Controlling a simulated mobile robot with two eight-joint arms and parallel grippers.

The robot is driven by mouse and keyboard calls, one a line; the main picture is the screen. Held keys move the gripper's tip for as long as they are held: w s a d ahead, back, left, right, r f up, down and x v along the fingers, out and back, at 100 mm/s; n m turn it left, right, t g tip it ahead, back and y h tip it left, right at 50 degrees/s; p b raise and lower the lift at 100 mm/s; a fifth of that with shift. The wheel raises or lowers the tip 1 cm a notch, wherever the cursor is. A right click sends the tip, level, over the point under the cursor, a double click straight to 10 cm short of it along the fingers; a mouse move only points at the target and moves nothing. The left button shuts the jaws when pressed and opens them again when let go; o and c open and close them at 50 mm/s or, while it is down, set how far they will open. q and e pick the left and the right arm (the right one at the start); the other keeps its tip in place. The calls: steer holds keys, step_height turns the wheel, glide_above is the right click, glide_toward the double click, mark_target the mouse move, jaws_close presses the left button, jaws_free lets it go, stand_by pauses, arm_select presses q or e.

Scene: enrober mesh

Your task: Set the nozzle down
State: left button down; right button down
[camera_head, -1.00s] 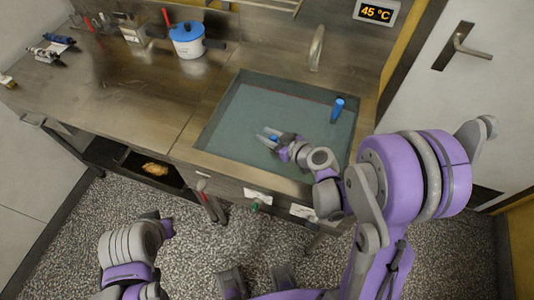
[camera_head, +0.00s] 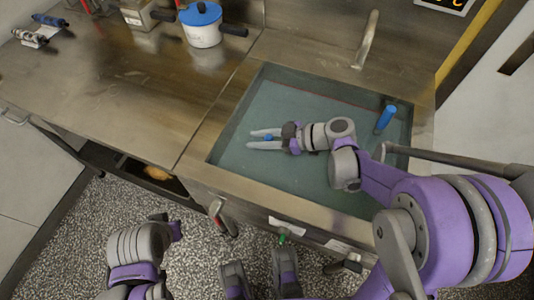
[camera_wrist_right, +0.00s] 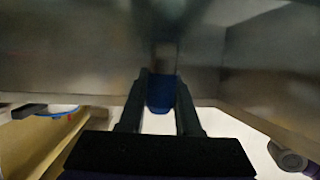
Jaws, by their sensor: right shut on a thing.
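My right gripper (camera_head: 263,141) is over the sunken basin, its fingers pointing left in the head view. It is shut on a small blue piece, which I take to be the nozzle (camera_head: 268,138). In the right wrist view the nozzle (camera_wrist_right: 161,95) shows as a blue block between the two dark fingers (camera_wrist_right: 160,105), with a blurred grey part beyond it. Most of the nozzle is hidden by the fingers in the head view. I cannot tell whether it touches the basin floor.
The basin (camera_head: 235,125) has raised steel rims. A blue cylinder (camera_head: 386,118) stands at its right, near my right forearm. A white pot with a blue lid (camera_head: 201,25) stands on the counter (camera_head: 130,85), whose middle is clear.

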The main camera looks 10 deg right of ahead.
step_height(320, 180, down, 2)
steer(key=shift+f, duration=0.15)
steer(key=shift+f+b, duration=0.7)
steer(key=shift+f, duration=1.2)
steer(key=shift+f, duration=0.15)
steer(key=c, duration=0.6)
jaws_free()
steer(key=shift+r, duration=0.2)
steer(key=shift+s+d+r, duration=0.1)
steer(key=shift+d, duration=0.15)
steer(key=p+v, duration=0.1)
steer(key=v, duration=1)
steer(key=shift+s+d+r, duration=0.15)
